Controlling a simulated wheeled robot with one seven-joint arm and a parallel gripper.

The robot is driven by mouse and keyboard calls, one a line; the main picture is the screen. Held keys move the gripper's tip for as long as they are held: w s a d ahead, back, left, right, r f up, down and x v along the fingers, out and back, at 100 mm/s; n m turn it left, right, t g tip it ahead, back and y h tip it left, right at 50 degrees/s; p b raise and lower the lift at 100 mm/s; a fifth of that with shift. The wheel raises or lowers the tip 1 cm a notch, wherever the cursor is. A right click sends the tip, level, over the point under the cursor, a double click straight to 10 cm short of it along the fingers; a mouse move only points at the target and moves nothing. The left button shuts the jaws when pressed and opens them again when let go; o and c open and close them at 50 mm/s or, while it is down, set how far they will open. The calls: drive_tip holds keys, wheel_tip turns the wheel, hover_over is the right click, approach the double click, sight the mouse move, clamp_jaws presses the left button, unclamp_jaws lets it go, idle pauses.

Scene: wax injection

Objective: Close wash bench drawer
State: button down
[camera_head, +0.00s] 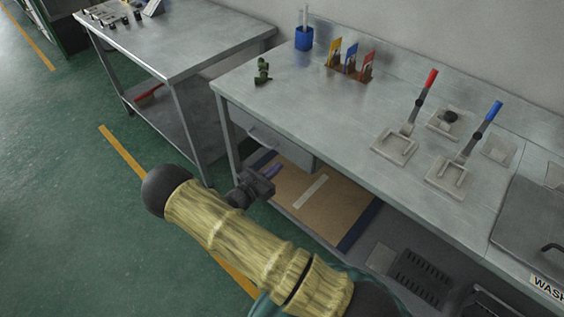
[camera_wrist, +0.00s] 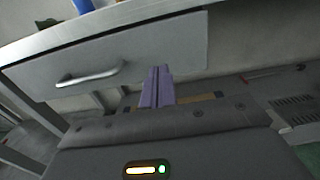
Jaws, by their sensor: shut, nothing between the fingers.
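The wash bench drawer (camera_head: 275,142) is a grey box under the left part of the bench top, with a bar handle (camera_wrist: 92,77) on its front. In the wrist view its grey front panel (camera_wrist: 150,55) fills the upper middle, just below the bench top's edge. I cannot tell whether a gap remains behind the panel. My gripper (camera_head: 271,170) is below and in front of the drawer, with its purple fingers shut and empty. In the wrist view the fingertips (camera_wrist: 158,72) overlap the panel's lower part, right of the handle; contact is unclear.
The bench top (camera_head: 330,110) holds a blue cup (camera_head: 304,38), coloured tags (camera_head: 350,60), a small green object (camera_head: 262,72) and red- and blue-handled tools (camera_head: 490,112). A brown board (camera_head: 300,205) lies on the lower shelf. Another metal table (camera_head: 190,45) stands left. Green floor is clear at left.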

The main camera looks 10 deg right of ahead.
drive_tip(key=v, duration=0.8)
drive_tip(key=shift+b, duration=0.3)
drive_tip(key=shift+w+f, duration=0.1)
drive_tip(key=shift+w, duration=0.15)
